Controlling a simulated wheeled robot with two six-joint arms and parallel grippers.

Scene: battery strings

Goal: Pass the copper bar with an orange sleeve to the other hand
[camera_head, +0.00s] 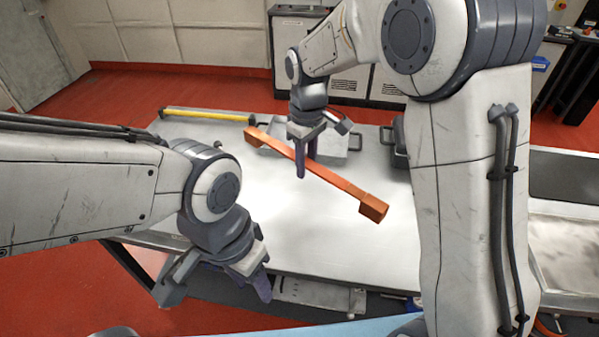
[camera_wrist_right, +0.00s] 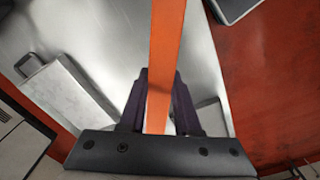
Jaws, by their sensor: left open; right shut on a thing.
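The copper bar with an orange sleeve (camera_head: 335,179) is held in the air above the table in the head view, slanting from upper left to lower right. Its two bare ends are copper-brown blocks. My right gripper (camera_head: 300,168) is shut on the bar near its middle. In the right wrist view the orange sleeve (camera_wrist_right: 166,60) runs between the dark fingers of my right gripper (camera_wrist_right: 158,100). My left gripper (camera_head: 222,291) is open and empty at the table's front left edge, apart from the bar and lower in the picture.
The pale metal table (camera_head: 290,235) is mostly clear. A yellow bar (camera_head: 210,115) lies along its back left edge. A grey metal tray (camera_head: 340,150) stands at the back behind my right gripper, with a dark-handled container (camera_head: 397,150) beside it. Grey cabinets stand behind.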

